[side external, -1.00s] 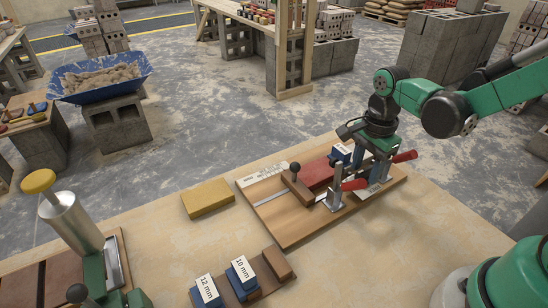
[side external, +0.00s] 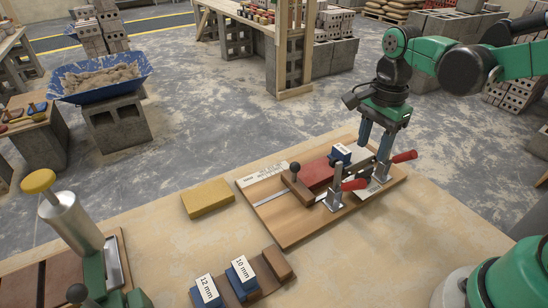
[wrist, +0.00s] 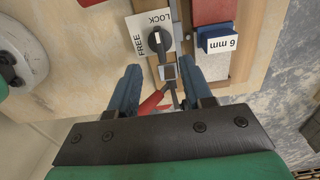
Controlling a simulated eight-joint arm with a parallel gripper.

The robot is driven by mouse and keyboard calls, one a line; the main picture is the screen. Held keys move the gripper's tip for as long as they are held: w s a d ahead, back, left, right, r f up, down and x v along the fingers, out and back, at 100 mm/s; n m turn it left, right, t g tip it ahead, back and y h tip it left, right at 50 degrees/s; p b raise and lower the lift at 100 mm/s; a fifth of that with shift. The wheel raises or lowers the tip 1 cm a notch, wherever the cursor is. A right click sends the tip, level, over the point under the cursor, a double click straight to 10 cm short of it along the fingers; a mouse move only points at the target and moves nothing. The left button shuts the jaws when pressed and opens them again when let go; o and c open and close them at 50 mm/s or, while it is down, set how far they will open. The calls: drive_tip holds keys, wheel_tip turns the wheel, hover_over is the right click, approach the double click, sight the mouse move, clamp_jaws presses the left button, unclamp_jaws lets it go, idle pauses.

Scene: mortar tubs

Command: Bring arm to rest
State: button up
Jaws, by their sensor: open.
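My gripper (side external: 377,143) is open and empty, above the right end of the wooden clamping board (side external: 287,235). In the wrist view its two blue fingers (wrist: 163,85) are apart, with a red-handled clamp (wrist: 158,98) seen between and below them. A red block (side external: 318,174) lies on the board, with a blue block labelled 6 mm (wrist: 217,38) at its end. Two red-handled toggle clamps stand on the board, one at the front (side external: 352,184) and one nearer my gripper (side external: 403,157). The wrist view shows a black knob (wrist: 155,38) on a plate marked FREE and LOCK.
A yellow sponge-like block (side external: 208,197) lies left of the board. Blue blocks labelled 12 mm (side external: 206,290) and 10 mm (side external: 242,272) sit in a wooden rack at the front. A metal cylinder with a yellow knob (side external: 70,225) stands at left.

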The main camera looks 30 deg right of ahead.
drive_tip(key=shift+s+a+r+n+t, duration=0.1)
drive_tip(key=shift+a+r+n+t, duration=0.1)
drive_tip(key=shift+n, duration=0.35)
drive_tip(key=shift+s+a+r+n+t, duration=0.1)
drive_tip(key=shift+r+n+t, duration=0.1)
drive_tip(key=shift+n, duration=0.35)
drive_tip(key=a+n+t, duration=0.1)
drive_tip(key=n+t, duration=0.1)
drive_tip(key=n, duration=0.3)
drive_tip(key=s+r+n+t, duration=0.1)
drive_tip(key=n+t, duration=0.1)
drive_tip(key=n, duration=0.3)
drive_tip(key=s+a+r+n+t, duration=0.1)
drive_tip(key=n+t, duration=0.1)
drive_tip(key=n, duration=0.4)
drive_tip(key=shift+a+r, duration=0.15)
drive_tip(key=shift+a, duration=0.15)
